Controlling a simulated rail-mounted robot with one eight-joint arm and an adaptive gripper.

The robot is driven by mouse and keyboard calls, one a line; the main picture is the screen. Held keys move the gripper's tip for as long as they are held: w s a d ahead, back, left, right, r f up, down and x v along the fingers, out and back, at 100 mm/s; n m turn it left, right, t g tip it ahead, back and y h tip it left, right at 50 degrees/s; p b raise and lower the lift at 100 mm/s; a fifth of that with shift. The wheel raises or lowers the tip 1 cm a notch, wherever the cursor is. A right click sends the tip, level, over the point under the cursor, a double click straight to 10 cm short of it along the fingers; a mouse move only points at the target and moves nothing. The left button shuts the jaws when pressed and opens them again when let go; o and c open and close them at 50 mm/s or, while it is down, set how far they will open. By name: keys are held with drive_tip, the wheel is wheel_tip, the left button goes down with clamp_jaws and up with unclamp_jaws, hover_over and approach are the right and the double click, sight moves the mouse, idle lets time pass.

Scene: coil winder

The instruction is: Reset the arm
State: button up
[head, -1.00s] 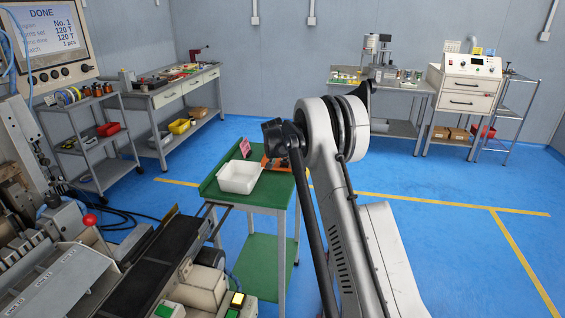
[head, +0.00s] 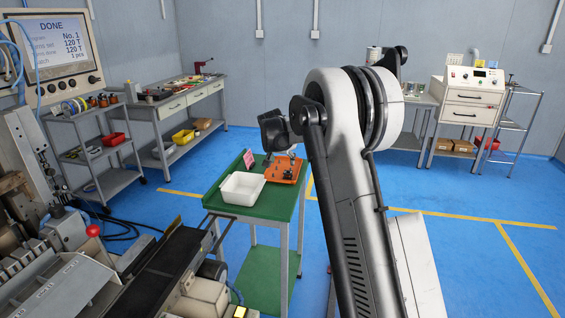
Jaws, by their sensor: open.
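My arm (head: 350,215) rises from the lower right, with its large white joint and black rings in the middle of the head view. A dark block (head: 274,131) of mine juts out to the left of this joint, above the back of the green table. No gripper fingers can be made out; my gripper seems hidden behind my own arm.
The green table (head: 222,191) bears a white bin (head: 241,188), an orange tray (head: 287,171) with small dark parts, and a pink card (head: 249,159). The winder with its DONE screen (head: 53,45) stands left. Shelves and benches line the walls. Blue floor (head: 460,235) is clear at right.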

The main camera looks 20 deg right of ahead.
idle(0.4)
drive_tip(key=s+a+r+n+y, duration=0.1)
drive_tip(key=s+a+r, duration=0.4)
drive_tip(key=s, duration=0.3)
drive_tip(key=s+a+r+n+t, duration=0.1)
drive_tip(key=s+a+r+n, duration=0.1)
drive_tip(key=s+a+r, duration=0.45)
drive_tip(key=s+a+r+n+y, duration=0.1)
drive_tip(key=s+a+r, duration=0.15)
drive_tip(key=s, duration=0.75)
drive_tip(key=s+a+f+n, duration=0.1)
drive_tip(key=s+a+f, duration=0.1)
drive_tip(key=s, duration=0.7)
drive_tip(key=s+a+f+n+y, duration=0.1)
drive_tip(key=s+a, duration=0.3)
drive_tip(key=s, duration=0.6)
drive_tip(key=s+a+f+n+y, duration=0.1)
drive_tip(key=s+a+f, duration=0.1)
drive_tip(key=s, duration=0.7)
drive_tip(key=shift+s+a+f+n+t, duration=0.15)
drive_tip(key=shift+a+f+n+t, duration=0.25)
drive_tip(key=shift+f, duration=0.3)
